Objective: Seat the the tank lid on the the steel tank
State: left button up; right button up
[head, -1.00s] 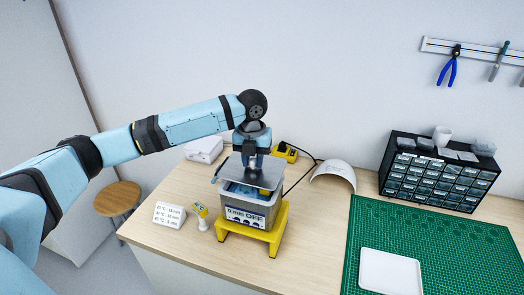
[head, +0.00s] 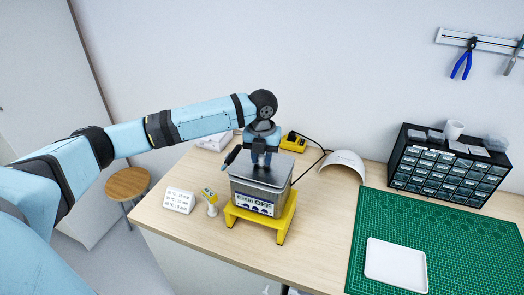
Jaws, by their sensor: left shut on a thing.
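The steel tank (head: 285,197) is a box-shaped bath with a front panel reading OFF, standing on a yellow stand (head: 281,222) near the middle of the bench. The tank lid (head: 243,174) is a flat grey plate lying over the tank's top and covering its opening. It looks about level, but I cannot tell whether it is fully down on the rim. My left gripper (head: 262,164) points down over the lid and is shut on it; its fingertips hide the grip. My right gripper is not in view.
A white curved shell (head: 343,166), drawer cabinet (head: 448,170), green mat (head: 455,225) and white tray (head: 396,264) are to the right.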

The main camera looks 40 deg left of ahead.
pick_arm(q)
jog(key=shift+f, duration=0.65)
jog(key=o, duration=1.1)
